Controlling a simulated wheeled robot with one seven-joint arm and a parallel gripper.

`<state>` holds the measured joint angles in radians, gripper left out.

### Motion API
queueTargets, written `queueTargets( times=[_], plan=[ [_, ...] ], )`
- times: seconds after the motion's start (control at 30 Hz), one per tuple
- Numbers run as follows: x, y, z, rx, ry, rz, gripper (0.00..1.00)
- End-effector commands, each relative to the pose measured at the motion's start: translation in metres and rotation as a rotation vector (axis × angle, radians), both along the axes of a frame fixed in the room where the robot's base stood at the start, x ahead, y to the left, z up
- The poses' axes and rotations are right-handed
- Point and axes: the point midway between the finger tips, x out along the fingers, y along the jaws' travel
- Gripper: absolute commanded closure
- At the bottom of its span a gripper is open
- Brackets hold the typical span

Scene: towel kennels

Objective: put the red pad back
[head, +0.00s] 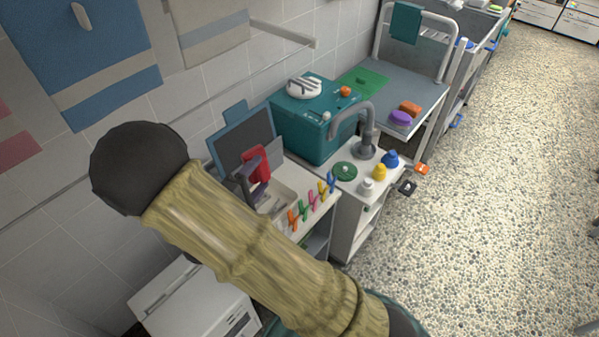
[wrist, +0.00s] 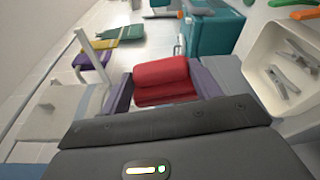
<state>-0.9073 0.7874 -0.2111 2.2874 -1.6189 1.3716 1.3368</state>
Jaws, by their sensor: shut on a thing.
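The red pad (wrist: 162,80) is a soft red folded block, held between the two purple-grey fingers of my gripper (wrist: 162,92) in the wrist view. In the head view the red pad (head: 257,163) is upright in front of a dark grey panel with a blue frame (head: 240,140). My gripper (head: 247,180) is shut on it there, above the counter beside the white tray. My arm, in a tan sleeve, covers part of the counter and what lies below it.
A white tray (wrist: 256,72) with metal tools lies close by. Coloured clips (head: 311,201) line the counter's front edge. A teal box (head: 318,130), a grey tap (head: 367,135) and several small bottles stand to the right. Towels (head: 85,55) hang on the wall. The speckled floor is open.

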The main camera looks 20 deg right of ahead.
Motion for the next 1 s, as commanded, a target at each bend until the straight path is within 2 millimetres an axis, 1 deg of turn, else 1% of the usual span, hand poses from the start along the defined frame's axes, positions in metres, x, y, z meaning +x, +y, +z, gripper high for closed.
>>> queueTargets(
  times=[0.03,0.3,0.47,0.8,1.0],
  plan=[
    [0.002,-0.005,0.011,-0.005,0.004,-0.010,0.60],
    [0.011,-0.027,0.012,-0.003,0.007,-0.049,0.60],
    [0.012,-0.043,0.012,-0.001,0.010,-0.073,0.60],
    [0.005,-0.082,0.010,0.005,0.017,-0.123,0.60],
    [0.000,-0.099,0.006,0.009,0.020,-0.143,0.60]
  ],
)
